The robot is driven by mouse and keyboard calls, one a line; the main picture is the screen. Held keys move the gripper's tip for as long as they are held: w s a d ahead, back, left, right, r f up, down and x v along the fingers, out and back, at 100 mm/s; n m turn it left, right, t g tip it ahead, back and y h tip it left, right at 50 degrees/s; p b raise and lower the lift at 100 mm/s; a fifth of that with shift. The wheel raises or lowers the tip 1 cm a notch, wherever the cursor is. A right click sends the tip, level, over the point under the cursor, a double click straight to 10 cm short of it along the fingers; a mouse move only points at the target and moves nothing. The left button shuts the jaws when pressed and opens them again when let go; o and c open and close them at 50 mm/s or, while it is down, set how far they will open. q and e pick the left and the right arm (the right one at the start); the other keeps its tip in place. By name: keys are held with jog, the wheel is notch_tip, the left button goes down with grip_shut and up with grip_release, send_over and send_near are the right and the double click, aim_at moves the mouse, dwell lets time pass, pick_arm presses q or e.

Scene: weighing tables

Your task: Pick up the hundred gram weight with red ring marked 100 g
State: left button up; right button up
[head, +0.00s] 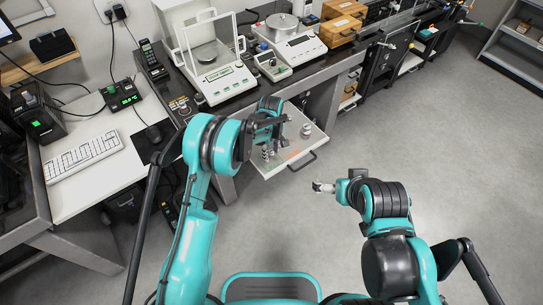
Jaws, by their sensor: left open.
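Several small metal weights stand on a pale pull-out shelf (313,145) below the bench. One larger silver weight (306,129) stands apart at the shelf's right, and a group of small weights (267,153) is at its front left. The marking 100 g and a red ring are too small to make out on any weight. My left gripper (279,130) is open over the shelf, between these weights, and hides part of the shelf behind it. My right gripper (322,187) is over the floor, right of and nearer than the shelf; its fingers are unclear.
A balance with a glass draft shield (222,84) and a second balance (297,46) stand on the dark bench above the shelf. A keyboard (83,157) lies on the white desk at left. Wooden boxes (338,30) are at the back. The floor at right is clear.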

pick_arm(q)
jog(key=shift+r, duration=0.1)
grip_shut()
jog(key=shift+r, duration=0.1)
